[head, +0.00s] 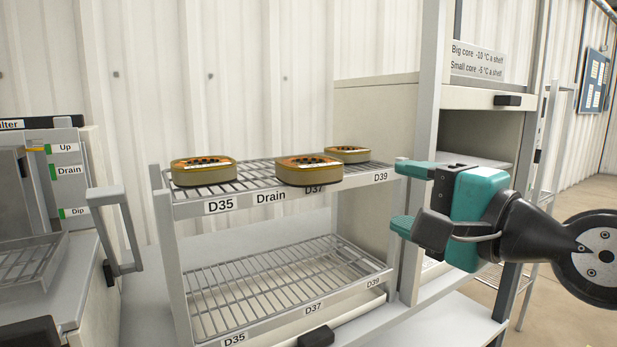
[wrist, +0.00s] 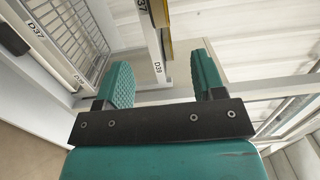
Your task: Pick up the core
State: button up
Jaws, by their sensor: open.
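Three flat rounded cores with gold-brown sides and dark marks on top sit on the upper wire shelf (head: 255,197). The left core (head: 204,171) is above the label D35. The middle core (head: 308,171) is at the front edge and partly covers the D37 label. The back right core (head: 347,154) is partly hidden by the middle one. My gripper (head: 402,195) is open and empty, just right of the shelf's D39 end, apart from all cores. In the wrist view the D39 label shows between the fingers (wrist: 164,78), with a yellowish core edge (wrist: 160,14) at the top.
The lower wire shelf (head: 270,285) is empty. A cabinet (head: 375,120) with an open compartment and a temperature sign (head: 477,60) stands behind my gripper. A machine labelled Up, Drain, Dip (head: 68,170) is at left, with a grey handle (head: 115,230) beside the rack.

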jog(key=p, duration=0.9)
send_near(331, 173)
jog(key=w, duration=0.1)
jog(key=p+x, duration=0.1)
jog(key=x, duration=0.4)
jog(key=shift+a+p, duration=0.25)
jog(key=shift+p, duration=0.05)
jog(key=p+x, duration=0.2)
jog(key=x, duration=0.2)
jog(key=shift+a+p, duration=0.15)
jog(key=shift+p, duration=0.15)
jog(key=shift+w+a+f, duration=0.2)
jog(key=shift+w+a, duration=0.1)
jog(key=shift+w, duration=0.1)
grip_shut()
jog(key=shift+r, duration=0.15)
